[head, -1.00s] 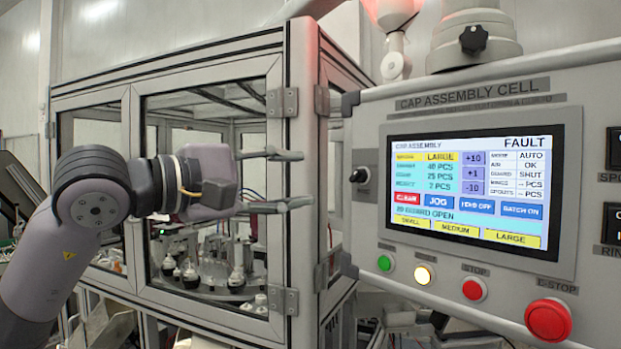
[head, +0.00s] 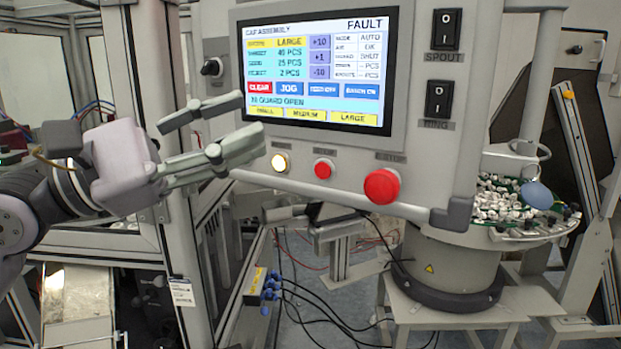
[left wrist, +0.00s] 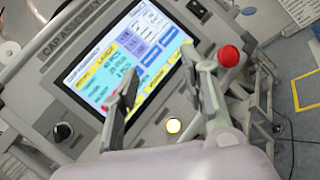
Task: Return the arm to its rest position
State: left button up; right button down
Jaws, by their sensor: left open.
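My left gripper (head: 226,133) is open and empty in the head view. Its two fingers point right, in front of the lower left part of the control panel (head: 455,165). In the left wrist view the open fingers (left wrist: 165,95) stand before the panel's screen (left wrist: 130,60), with nothing between them. The screen also shows in the head view (head: 315,75) and reads FAULT and guard open. The lit white button (head: 280,162) is just right of the fingertips in the head view. I cannot tell whether the fingers touch the panel. My right gripper is not in view.
A red stop button (head: 323,168) and a larger red emergency stop (head: 382,186) sit right along the panel's lower edge. A bowl feeder (head: 448,262) with many small white parts stands at the right. The machine's frame (head: 140,130) is behind my left arm. Cables (head: 320,305) hang below.

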pick_arm(q)
jog(key=w+a+f+m+t+y, duration=0.4)
jog(key=a+f+m+t+y, duration=0.5)
jog(key=m, duration=0.6)
jog(key=w+a+f+m+t+y, duration=0.5)
jog(key=f+m+y, duration=0.5)
jog(key=m, duration=0.5)
jog(key=s+a+f+n+g+y, duration=0.1)
jog(key=s+f+n+g+y, duration=0.2)
jog(key=f, duration=0.6)
jog(key=s+a+f+n+g, duration=0.1)
jog(key=f+n+g, duration=0.25)
jog(key=f, duration=0.65)
jog(key=s+d+f+n+g+h, duration=0.1)
jog(key=s+d+f+n+g, duration=0.15)
jog(key=s+f+g, duration=0.65)
jog(key=s+d+f+n+g+h, duration=0.2)
jog(key=s+f+n+g, duration=0.2)
jog(key=s+f, duration=1.05)
notch_tip(320, 180, down, 24)
jog(key=s, duration=0.1)
jog(key=s+a+f+g, duration=0.2)
jog(key=s+f, duration=1.5)
jog(key=f, duration=0.1)
jog(key=shift+s+a+f+b, duration=0.35)
jog(key=shift+a+f, duration=0.05)
